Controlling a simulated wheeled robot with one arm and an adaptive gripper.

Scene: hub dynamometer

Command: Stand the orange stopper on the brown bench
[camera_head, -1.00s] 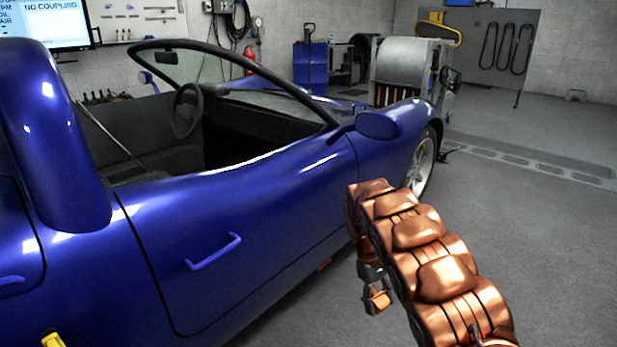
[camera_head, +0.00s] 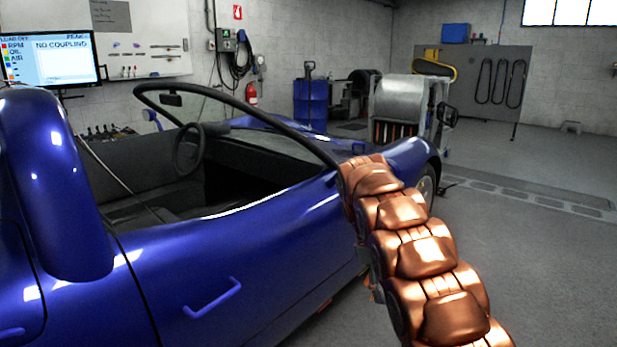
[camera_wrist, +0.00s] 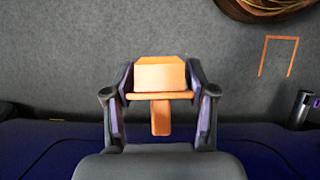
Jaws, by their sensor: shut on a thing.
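The orange stopper (camera_wrist: 160,75) is between the two fingers of my gripper (camera_wrist: 160,92) in the wrist view. It has a blocky top, a thin wider plate below and a narrow stem. My gripper is shut on it, over grey floor and the edge of something blue. In the head view, my copper-coloured arm hides most of the gripper. I do not make out the brown bench in either current view.
A blue open car (camera_head: 250,230) fills the left and middle of the head view, close beside my arm. Grey floor (camera_head: 540,260) is clear at right. The wrist view shows an orange outline (camera_wrist: 278,52) on the floor and part of a round brown thing (camera_wrist: 265,8).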

